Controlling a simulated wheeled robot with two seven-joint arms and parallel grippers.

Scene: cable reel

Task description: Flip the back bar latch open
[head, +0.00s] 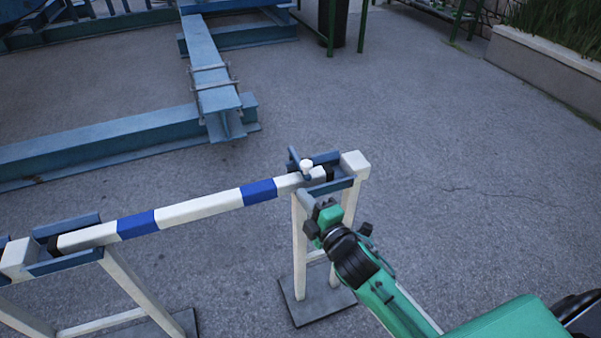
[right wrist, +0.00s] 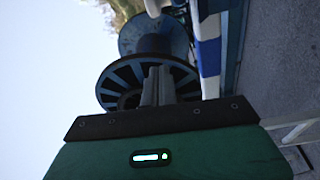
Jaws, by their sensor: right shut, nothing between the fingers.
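The striped white and blue bar (head: 200,208) runs across white trestle stands in the head view. Its far right end sits in a blue bracket (head: 332,186). The latch there has a white knob (head: 306,166) and a short blue arm (head: 294,157) pointing up and left. My right gripper (head: 308,201) is shut and empty, just below and in front of this latch; whether it touches is unclear. In the right wrist view, my closed fingers (right wrist: 158,86) stand in front of a blue spoked reel (right wrist: 188,80), with the striped bar beyond at the right. My left gripper is out of view.
A second blue bracket (head: 66,262) holds the bar's near left end. The right stand rests on a grey base plate (head: 318,305). Blue steel beams (head: 100,136) lie behind. A planter wall (head: 550,60) is at the far right. The pavement right of the stand is clear.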

